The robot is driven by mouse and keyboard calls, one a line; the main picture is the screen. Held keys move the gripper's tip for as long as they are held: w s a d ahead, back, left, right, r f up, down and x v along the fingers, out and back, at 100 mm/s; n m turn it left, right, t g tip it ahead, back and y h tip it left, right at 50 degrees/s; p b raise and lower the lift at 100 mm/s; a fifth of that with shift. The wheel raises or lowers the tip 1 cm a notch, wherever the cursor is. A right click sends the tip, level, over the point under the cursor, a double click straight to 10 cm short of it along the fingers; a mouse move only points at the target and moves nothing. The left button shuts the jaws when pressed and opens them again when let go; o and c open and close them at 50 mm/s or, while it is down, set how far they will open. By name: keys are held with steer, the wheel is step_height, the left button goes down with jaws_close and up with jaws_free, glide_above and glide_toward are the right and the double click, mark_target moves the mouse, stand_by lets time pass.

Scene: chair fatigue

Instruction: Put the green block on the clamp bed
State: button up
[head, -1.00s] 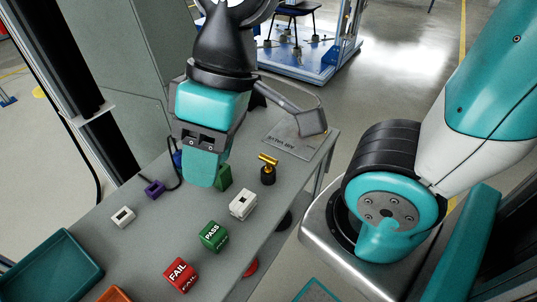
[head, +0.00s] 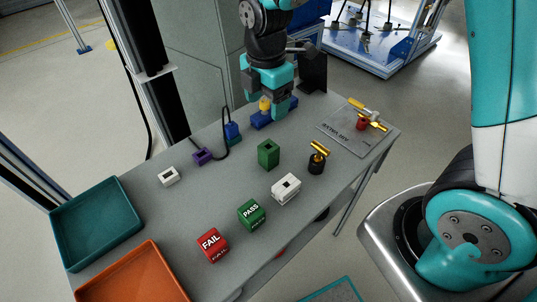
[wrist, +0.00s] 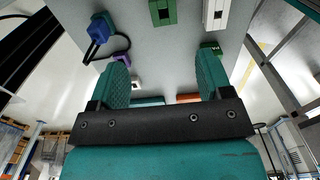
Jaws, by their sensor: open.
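The green block (head: 268,154) stands upright on the grey table, with a dark slot in its top. It also shows at the top edge of the wrist view (wrist: 162,12). My gripper (head: 266,101) is open, beyond the green block near the table's far edge. It is over a blue fixture (head: 287,107) with a yellow part; whether it touches that fixture is unclear. In the wrist view I see nothing between the fingers. I cannot tell for sure whether this blue fixture is the clamp bed; the gripper partly hides it.
A white block (head: 286,189), a green PASS cube (head: 251,214) and a red FAIL cube (head: 212,245) stand nearer. A black post with yellow top (head: 317,160) is right of the green block. A lettered plate (head: 345,128) is at right. Teal (head: 97,224) and orange (head: 134,281) trays are left.

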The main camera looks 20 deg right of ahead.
mark_target(268, 153)
step_height(268, 153, down, 11)
steer(key=shift+s+p, duration=0.1)
steer(key=shift+p, duration=0.2)
steer(key=shift+s+d+f+p, duration=0.15)
steer(key=shift+f+p, duration=0.35)
steer(key=shift+f, duration=2.2)
steer(key=shift+r, duration=0.1)
jaws_close()
